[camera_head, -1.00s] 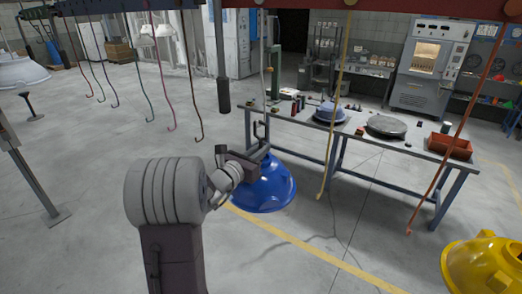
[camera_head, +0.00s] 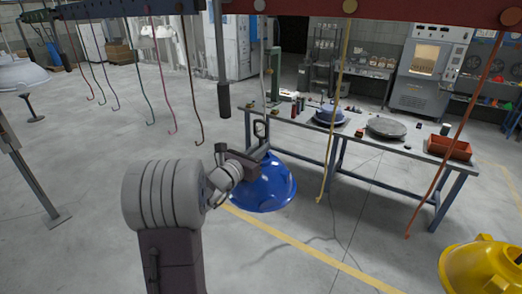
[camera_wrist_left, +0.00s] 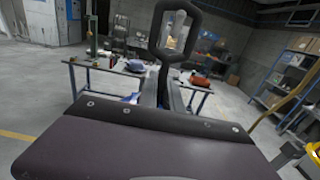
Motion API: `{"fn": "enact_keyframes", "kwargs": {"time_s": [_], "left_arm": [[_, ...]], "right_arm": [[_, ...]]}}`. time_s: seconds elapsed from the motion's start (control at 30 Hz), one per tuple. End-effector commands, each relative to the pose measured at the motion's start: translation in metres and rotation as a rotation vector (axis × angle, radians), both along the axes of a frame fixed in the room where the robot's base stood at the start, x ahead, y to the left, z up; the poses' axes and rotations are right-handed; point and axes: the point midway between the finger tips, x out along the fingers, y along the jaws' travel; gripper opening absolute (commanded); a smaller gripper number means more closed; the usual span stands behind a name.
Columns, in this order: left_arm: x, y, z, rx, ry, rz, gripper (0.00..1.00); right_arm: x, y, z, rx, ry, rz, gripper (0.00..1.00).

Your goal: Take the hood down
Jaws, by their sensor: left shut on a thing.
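The blue hood (camera_head: 263,186), a shiny dome, is in the middle of the head view, held clear above the floor. A dark ring-shaped loop (camera_head: 261,129) stands upright on top of it; the loop is large in the left wrist view (camera_wrist_left: 179,33). My left gripper (camera_head: 257,158) is shut at the top of the hood, just under the loop. In the left wrist view its fingers (camera_wrist_left: 160,92) meet at the loop's stem. A pale hanging hook (camera_head: 266,75) is above the loop; I cannot tell whether they touch. My right gripper is out of view.
A red beam (camera_head: 400,10) with several hanging hooks crosses the top. A workbench (camera_head: 410,148) behind the hood carries a blue-grey hood, a grey disc and an orange bin (camera_head: 449,148). A yellow hood (camera_head: 482,268) is at the lower right.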

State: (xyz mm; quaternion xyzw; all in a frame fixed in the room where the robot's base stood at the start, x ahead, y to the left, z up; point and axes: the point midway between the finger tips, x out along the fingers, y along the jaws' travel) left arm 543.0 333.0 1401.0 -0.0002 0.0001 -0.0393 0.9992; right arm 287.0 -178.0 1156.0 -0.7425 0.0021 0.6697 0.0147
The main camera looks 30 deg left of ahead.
Motion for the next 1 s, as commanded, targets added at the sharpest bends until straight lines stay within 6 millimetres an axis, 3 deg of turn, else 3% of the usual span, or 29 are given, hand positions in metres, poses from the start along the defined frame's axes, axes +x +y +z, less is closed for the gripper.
{"fn": "enact_keyframes", "kwargs": {"time_s": [0.13, 0.47, 1.0], "left_arm": [[0.000, 0.000, 0.010, 0.001, -0.004, 0.000, 0.00], [0.000, 0.000, 0.010, 0.001, -0.003, 0.000, 0.00], [-0.025, 0.002, 0.009, 0.002, -0.003, 0.001, 0.00]], "right_arm": [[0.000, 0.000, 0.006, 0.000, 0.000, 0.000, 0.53], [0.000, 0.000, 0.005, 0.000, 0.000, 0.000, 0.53], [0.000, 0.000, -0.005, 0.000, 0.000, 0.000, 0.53]]}}
